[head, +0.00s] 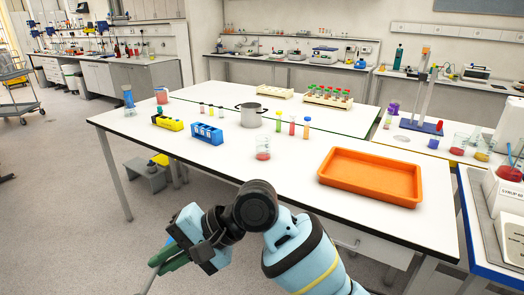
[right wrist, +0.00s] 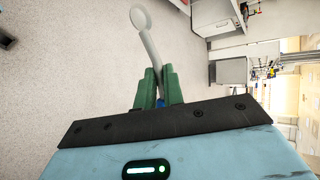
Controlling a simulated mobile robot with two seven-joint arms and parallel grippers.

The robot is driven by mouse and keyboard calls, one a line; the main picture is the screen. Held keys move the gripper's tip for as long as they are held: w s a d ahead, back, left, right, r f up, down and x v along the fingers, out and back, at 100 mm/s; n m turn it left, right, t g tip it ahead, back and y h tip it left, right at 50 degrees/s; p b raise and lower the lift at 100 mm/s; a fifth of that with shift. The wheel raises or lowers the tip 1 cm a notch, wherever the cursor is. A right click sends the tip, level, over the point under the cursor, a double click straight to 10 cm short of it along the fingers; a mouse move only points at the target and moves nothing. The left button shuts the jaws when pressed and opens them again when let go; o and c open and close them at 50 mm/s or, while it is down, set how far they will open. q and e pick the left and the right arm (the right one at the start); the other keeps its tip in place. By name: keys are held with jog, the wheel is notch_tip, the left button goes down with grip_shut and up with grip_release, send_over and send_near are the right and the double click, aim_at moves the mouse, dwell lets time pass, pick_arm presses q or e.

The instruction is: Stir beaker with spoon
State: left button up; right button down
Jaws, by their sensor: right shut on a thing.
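A clear beaker with red liquid in the bottom (head: 263,150) stands near the front edge of the white table, left of the orange tray. My right gripper (head: 165,256) is in front of the table, left of and nearer than that beaker and apart from it. In the right wrist view its green fingers (right wrist: 158,88) are shut on the handle of a pale grey spoon (right wrist: 153,50). The spoon's round bowl points away from the fingers, over bare floor. In the head view only a thin part of the spoon shows at the bottom. My left gripper is out of view.
The white table (head: 210,165) holds an orange tray (head: 371,175), a steel pot (head: 251,115), a blue rack (head: 207,133), a yellow rack (head: 167,122) and several small vials. Another beaker (head: 162,95) stands at its back left. More beakers (head: 459,144) stand on the right-hand bench.

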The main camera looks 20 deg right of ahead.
jog(key=s+d+f+m+t+h, duration=0.2)
jog(key=d+f, duration=0.5)
jog(key=d, duration=0.5)
jog(key=s+d+f+m+t+h, duration=0.2)
jog(key=d+f+m+t, duration=0.4)
jog(key=d, duration=0.6)
jog(key=f+m+h, duration=0.1)
jog(key=m, duration=0.1)
jog(key=shift+s+d+f+m+h, duration=0.2)
jog(key=shift+d+m+h, duration=0.1)
jog(key=shift+h, duration=0.1)
